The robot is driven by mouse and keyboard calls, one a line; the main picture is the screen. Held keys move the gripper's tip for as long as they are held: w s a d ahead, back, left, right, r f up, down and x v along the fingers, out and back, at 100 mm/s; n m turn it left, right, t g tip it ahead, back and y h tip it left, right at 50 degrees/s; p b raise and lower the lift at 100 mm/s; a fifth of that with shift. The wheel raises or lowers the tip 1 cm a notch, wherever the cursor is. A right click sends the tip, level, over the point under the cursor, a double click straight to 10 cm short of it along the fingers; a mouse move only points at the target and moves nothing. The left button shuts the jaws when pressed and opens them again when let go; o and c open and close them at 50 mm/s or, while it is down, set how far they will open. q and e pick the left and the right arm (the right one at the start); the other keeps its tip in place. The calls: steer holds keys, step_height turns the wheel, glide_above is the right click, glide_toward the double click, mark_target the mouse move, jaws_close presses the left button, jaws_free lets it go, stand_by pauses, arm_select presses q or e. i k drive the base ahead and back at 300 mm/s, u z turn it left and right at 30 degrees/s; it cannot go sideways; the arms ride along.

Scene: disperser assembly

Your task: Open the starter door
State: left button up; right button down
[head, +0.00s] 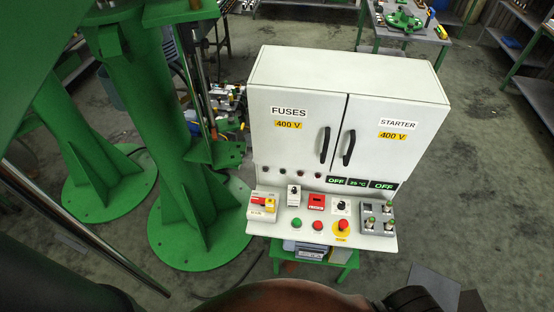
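A white electrical cabinet (350,72) stands at the centre right in the head view. Its right door is the starter door (395,160), labelled STARTER 400 V, and it is shut. The starter door has a black vertical handle (349,147) near its left edge. The left door (290,155), labelled FUSES 400 V, is also shut, with its own black handle (325,145) near the middle seam. Neither of my grippers shows in the head view.
Below the doors is a control panel (270,228) with switches, buttons and displays reading OFF. A large green machine frame (170,130) stands close on the left. Workbenches (400,30) are at the back right. The floor (480,200) right of the cabinet is clear.

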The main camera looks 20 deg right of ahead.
mark_target(382, 137)
steer(key=k, duration=1.3)
steer(key=z, duration=0.6)
steer(key=i, duration=0.7)
steer(key=z, duration=0.35)
steer(key=i, duration=1.25)
steer(key=u, duration=0.65)
